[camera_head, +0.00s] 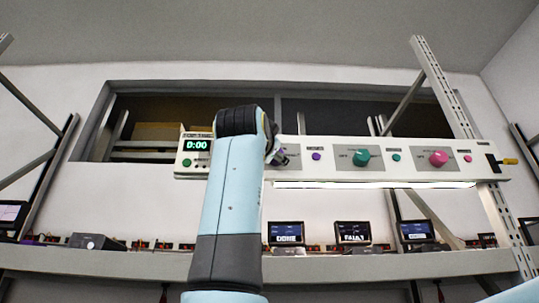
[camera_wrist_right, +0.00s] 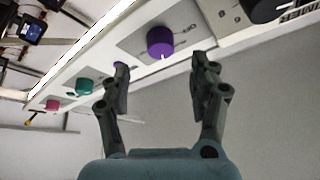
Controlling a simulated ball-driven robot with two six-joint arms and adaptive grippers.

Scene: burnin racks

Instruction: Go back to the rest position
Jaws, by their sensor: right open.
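My right arm rises through the middle of the head view to a long white control panel (camera_head: 330,180). Its gripper (camera_wrist_right: 161,68) is open in the right wrist view, with the two fingers apart and nothing between the tips. A purple knob (camera_wrist_right: 160,41) on the panel lies just beyond the fingertips, roughly between them. I cannot tell whether a finger touches it. In the head view the wrist hides most of the gripper and this knob. My left gripper is not in view.
The panel carries a timer display (camera_head: 197,145) reading 0:00, a green knob (camera_head: 361,157) and a pink knob (camera_head: 438,158). Below, a shelf (camera_head: 340,263) holds several small devices with screens, one reading DONE (camera_head: 286,233). A metal rack post (camera_head: 445,85) stands at right.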

